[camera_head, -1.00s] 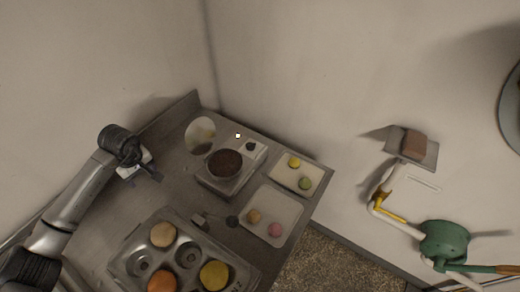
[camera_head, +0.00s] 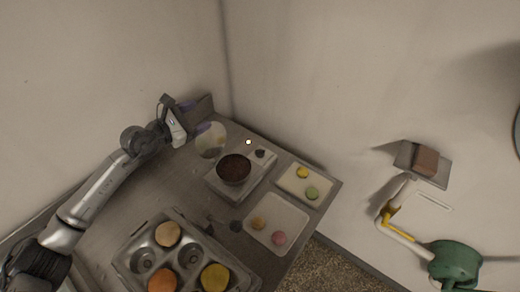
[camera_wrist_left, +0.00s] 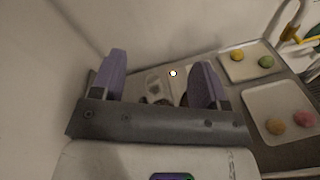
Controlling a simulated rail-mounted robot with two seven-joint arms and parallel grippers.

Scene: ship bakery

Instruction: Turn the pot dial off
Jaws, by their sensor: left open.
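A pot with dark brown contents (camera_head: 233,169) sits on a pale, boxy hot plate (camera_head: 236,190) on the metal counter. A small black dial (camera_head: 260,153) is on the hot plate's far right part, beside the pot. My left gripper (camera_head: 203,115) is open and empty, raised near the counter's back-left corner, to the left of the pot and dial and apart from them. In the left wrist view its two purple fingers (camera_wrist_left: 160,72) are spread; the hot plate area shows small between them, partly hidden by the gripper body. My right gripper is not in view.
A muffin tin (camera_head: 135,262) with several round items is at the front. Two pale trays (camera_head: 290,212) (camera_head: 318,172) with coloured macarons lie to the right. A round, shiny plate (camera_head: 210,140) is behind the pot. A small dark object (camera_head: 236,226) lies between tin and tray. Walls border the counter's back.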

